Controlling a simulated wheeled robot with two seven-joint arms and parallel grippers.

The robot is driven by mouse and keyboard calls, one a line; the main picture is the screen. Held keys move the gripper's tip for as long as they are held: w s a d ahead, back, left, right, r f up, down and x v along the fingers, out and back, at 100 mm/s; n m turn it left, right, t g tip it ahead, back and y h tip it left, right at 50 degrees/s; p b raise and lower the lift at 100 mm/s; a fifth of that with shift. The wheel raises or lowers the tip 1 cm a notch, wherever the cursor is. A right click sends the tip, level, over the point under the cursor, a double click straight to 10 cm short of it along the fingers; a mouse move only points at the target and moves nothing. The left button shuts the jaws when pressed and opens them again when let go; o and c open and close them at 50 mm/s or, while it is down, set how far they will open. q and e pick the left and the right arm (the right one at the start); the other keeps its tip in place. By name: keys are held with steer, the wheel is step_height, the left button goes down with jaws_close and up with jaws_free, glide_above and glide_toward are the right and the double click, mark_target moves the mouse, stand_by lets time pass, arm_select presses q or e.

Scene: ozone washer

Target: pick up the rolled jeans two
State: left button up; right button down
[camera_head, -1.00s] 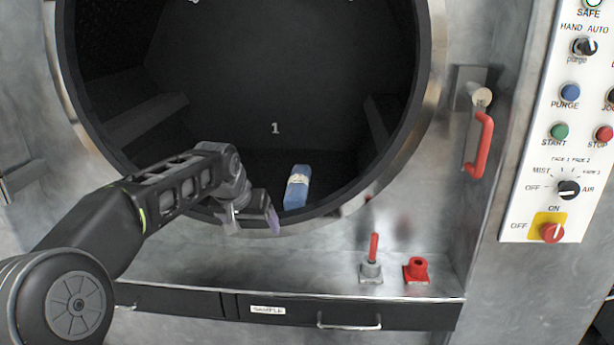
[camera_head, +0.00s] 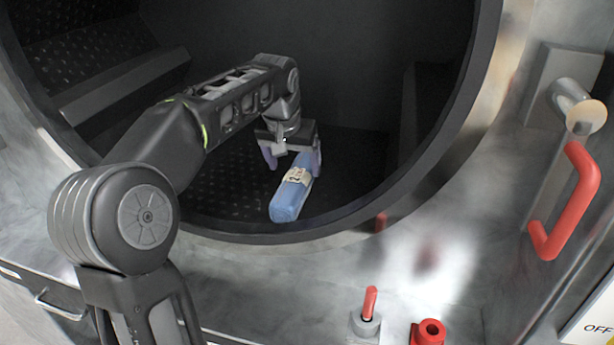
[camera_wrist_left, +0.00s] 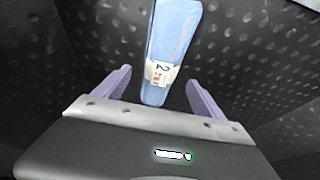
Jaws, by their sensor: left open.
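The rolled jeans two (camera_head: 288,203) are a light blue roll with a white paper band. They lie on the dark floor of the washer drum, near its front rim. In the left wrist view the roll (camera_wrist_left: 174,32) runs up from between the fingers, and its band shows a 2. My left gripper (camera_head: 293,163) is inside the drum, at the far end of the roll. Its purple fingers (camera_wrist_left: 158,78) are open, one on each side of the roll's near end in the wrist view, with gaps on both sides. My right gripper is not in view.
The round drum rim (camera_head: 350,215) curves in front of the roll. Dark ledges (camera_head: 125,85) line the drum's sides. A red door handle (camera_head: 575,205) is at the right, and red-topped fittings (camera_head: 429,332) stand on the shelf below.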

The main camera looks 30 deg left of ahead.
mark_target(296, 177)
arm_select(q)
steer(key=shift+s, duration=0.2)
steer(key=shift+x, duration=1.35)
steer(key=x, duration=0.5)
steer(key=shift+w+a+p, duration=0.15)
steer(key=shift+p, duration=0.15)
steer(key=shift+c, duration=0.3)
jaws_close()
